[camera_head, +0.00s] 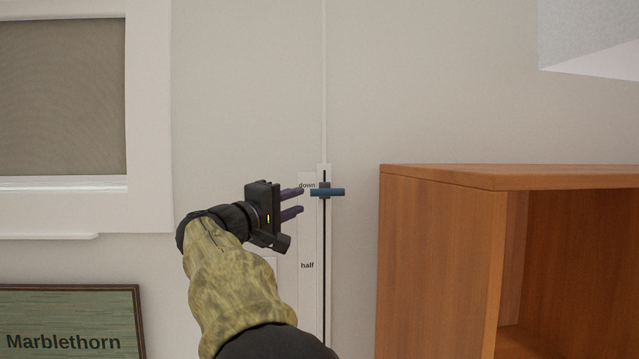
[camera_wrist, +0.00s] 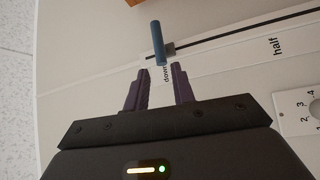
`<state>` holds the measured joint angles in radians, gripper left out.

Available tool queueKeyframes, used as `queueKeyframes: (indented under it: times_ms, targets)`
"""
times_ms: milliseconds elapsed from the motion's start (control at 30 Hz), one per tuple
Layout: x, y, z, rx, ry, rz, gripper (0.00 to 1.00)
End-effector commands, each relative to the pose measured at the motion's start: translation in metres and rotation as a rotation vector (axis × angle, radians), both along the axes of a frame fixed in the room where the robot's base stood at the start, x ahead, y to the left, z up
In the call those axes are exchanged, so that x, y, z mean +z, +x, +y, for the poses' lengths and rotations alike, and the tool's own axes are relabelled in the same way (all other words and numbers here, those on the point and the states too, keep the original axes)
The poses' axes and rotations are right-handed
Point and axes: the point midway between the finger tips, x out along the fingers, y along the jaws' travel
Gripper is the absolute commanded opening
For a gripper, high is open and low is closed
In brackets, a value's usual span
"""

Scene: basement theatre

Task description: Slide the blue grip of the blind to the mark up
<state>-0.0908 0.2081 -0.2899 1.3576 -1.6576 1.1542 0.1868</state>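The blue grip (camera_head: 327,192) is a short horizontal bar on a dark vertical track (camera_head: 324,260) on the wall. It sits at the mark "down" (camera_head: 307,185), near the track's top end. The mark "half" (camera_head: 307,265) is lower on the label strip; no "up" mark shows in either view. My gripper (camera_head: 300,201) is just left of the grip, fingers pointing at it, open and empty. In the wrist view, the blue grip (camera_wrist: 158,43) lies beyond the fingertips of my gripper (camera_wrist: 161,70), roughly in line with the gap between them, and looks apart from them.
A wooden cabinet (camera_head: 440,178) stands close right of the track. A framed window with a blind (camera_head: 62,97) is at upper left, a green "Marblethorn" sign (camera_head: 70,320) at lower left. A numbered white plate (camera_wrist: 298,108) shows in the wrist view.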

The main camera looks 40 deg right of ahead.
Motion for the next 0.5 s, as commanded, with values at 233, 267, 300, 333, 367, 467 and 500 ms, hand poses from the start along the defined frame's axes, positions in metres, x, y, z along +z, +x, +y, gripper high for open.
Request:
queueKeyframes:
  times_ms: [233, 267, 300, 333, 367, 467, 500]
  targets:
    - [0.011, 0.01, -0.044, -0.003, 0.0, 0.004, 0.25]
    - [0.011, 0.011, -0.049, -0.004, 0.0, 0.002, 0.25]
    - [0.012, 0.012, -0.055, -0.004, 0.0, 0.002, 0.25]
    - [0.013, 0.013, -0.06, -0.003, 0.001, 0.003, 0.25]
    - [0.013, 0.014, -0.065, -0.004, 0.001, 0.003, 0.25]
    - [0.014, 0.017, -0.076, -0.002, 0.0, 0.002, 0.25]
    - [0.014, 0.018, -0.08, -0.003, 0.0, 0.002, 0.25]
